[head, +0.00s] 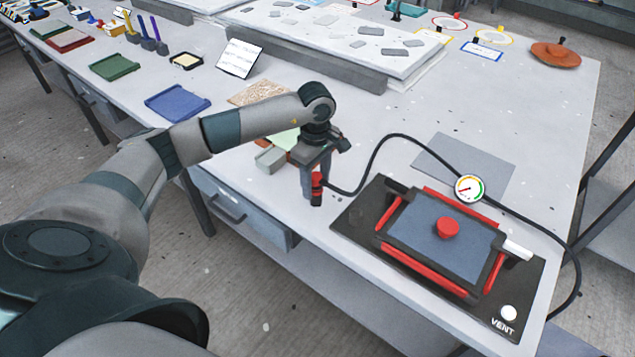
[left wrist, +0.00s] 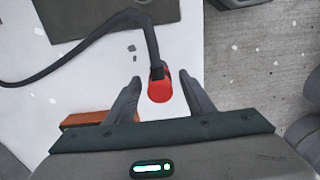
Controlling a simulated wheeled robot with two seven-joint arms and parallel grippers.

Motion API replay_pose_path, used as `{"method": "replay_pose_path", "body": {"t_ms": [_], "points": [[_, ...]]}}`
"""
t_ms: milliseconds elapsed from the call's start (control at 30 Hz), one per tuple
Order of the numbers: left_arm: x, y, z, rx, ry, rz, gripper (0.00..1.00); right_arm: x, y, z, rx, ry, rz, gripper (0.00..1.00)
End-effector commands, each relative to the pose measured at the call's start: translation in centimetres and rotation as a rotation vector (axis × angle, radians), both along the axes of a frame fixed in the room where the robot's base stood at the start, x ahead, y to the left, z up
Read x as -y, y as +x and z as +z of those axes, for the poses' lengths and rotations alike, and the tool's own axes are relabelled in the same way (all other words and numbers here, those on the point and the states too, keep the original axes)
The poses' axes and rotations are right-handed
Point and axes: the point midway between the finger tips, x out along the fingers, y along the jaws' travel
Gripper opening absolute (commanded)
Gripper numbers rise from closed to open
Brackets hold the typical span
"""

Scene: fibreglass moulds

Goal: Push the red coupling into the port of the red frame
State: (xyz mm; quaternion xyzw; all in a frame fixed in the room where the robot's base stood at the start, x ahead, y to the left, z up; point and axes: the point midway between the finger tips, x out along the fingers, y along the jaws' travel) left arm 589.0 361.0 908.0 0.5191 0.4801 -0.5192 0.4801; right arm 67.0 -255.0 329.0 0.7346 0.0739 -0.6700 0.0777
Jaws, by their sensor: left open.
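The red coupling (head: 317,186) is at the end of a black hose, near the table's front edge. My left gripper (head: 314,193) points down over it, fingers open. In the left wrist view the coupling (left wrist: 160,88) is between the open fingers, with visible gaps on both sides. The red frame (head: 430,276) surrounds a blue-grey panel on a dark board, right of the gripper. A round red fitting (head: 447,228) stands on the panel; I cannot tell if it is the port. My right gripper is not in view.
The black hose (head: 375,150) arches past a round gauge (head: 469,188) and around the dark board (head: 355,218). A grey sheet (head: 460,160) lies behind. Small blocks (head: 269,160) lie close behind the left gripper. A blue tray (head: 177,102) is farther left.

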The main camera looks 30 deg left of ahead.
Motion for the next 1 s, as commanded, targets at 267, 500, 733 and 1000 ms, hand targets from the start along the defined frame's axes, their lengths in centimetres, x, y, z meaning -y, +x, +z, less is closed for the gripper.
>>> {"method": "replay_pose_path", "body": {"t_ms": [267,500,733,1000], "points": [[-0.01,0.01,-0.08,0.0,0.0,0.0,0.48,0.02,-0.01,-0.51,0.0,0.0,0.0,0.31],[0.0,-0.01,-0.01,0.0,0.0,0.0,0.48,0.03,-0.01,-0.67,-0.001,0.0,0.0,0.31],[0.0,-0.02,0.0,0.0,0.0,0.0,0.48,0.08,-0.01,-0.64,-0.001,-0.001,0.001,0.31],[0.0,-0.01,-0.03,0.0,0.0,0.0,0.48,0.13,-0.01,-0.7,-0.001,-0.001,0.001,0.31]]}}
